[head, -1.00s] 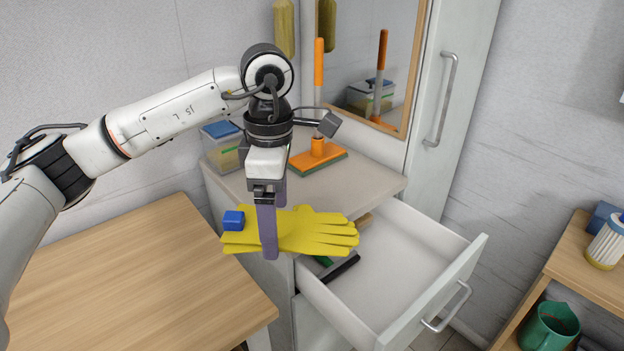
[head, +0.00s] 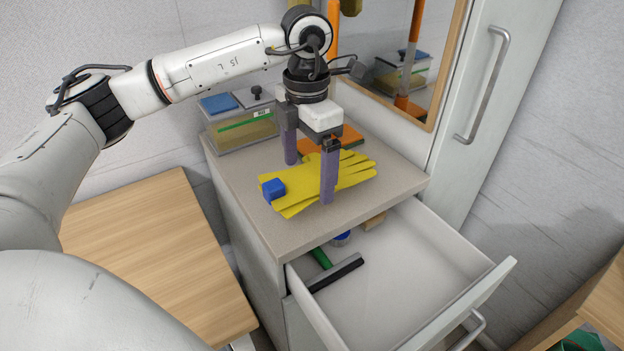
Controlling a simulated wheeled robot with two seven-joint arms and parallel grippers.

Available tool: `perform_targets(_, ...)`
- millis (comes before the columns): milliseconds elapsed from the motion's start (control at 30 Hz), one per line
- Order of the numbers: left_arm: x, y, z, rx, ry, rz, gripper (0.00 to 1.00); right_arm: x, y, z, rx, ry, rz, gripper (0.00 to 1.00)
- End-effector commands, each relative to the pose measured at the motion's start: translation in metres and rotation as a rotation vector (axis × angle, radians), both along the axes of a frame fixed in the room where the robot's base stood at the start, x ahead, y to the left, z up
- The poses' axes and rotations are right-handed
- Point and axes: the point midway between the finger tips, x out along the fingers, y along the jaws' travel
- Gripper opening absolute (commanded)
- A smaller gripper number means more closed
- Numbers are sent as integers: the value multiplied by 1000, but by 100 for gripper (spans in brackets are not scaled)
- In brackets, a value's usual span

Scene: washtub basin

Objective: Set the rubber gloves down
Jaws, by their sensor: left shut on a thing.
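The yellow rubber gloves (head: 350,178) lie flat, one over the other, over the grey top of the cabinet (head: 392,187), fingers pointing right. A small blue block (head: 273,190) sits at their cuff end. My left gripper (head: 309,182) points straight down with one purple finger on each side of the gloves, shut on them. The near finger hides part of the gloves. Whether their underside touches the top is hard to tell. My right gripper is not in view.
Behind the gloves stand an orange brush (head: 330,140) and a clear lidded box (head: 238,125). An open drawer (head: 420,262) juts out in front, holding a black-and-green squeegee (head: 335,272). A wooden table (head: 150,250) is at left. The cabinet top's front strip is bare.

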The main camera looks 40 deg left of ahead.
Motion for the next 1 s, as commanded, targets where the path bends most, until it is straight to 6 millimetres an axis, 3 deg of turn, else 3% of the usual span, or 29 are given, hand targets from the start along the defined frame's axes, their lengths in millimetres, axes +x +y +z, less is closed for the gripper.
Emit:
perform_targets(400, 0, 0, -45, 0, 0, -1, 66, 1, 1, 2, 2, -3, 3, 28)
perform_targets(767, 0, 0, -50, -1, -2, -1, 66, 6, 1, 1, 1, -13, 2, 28)
perform_targets(800, 0, 0, -49, 0, -2, -1, 93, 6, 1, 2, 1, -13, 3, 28)
perform_targets(833, 0, 0, -49, 0, -2, -1, 98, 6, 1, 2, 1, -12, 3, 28)
perform_targets(1000, 0, 0, -49, 0, -1, -2, 100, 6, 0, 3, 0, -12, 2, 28)
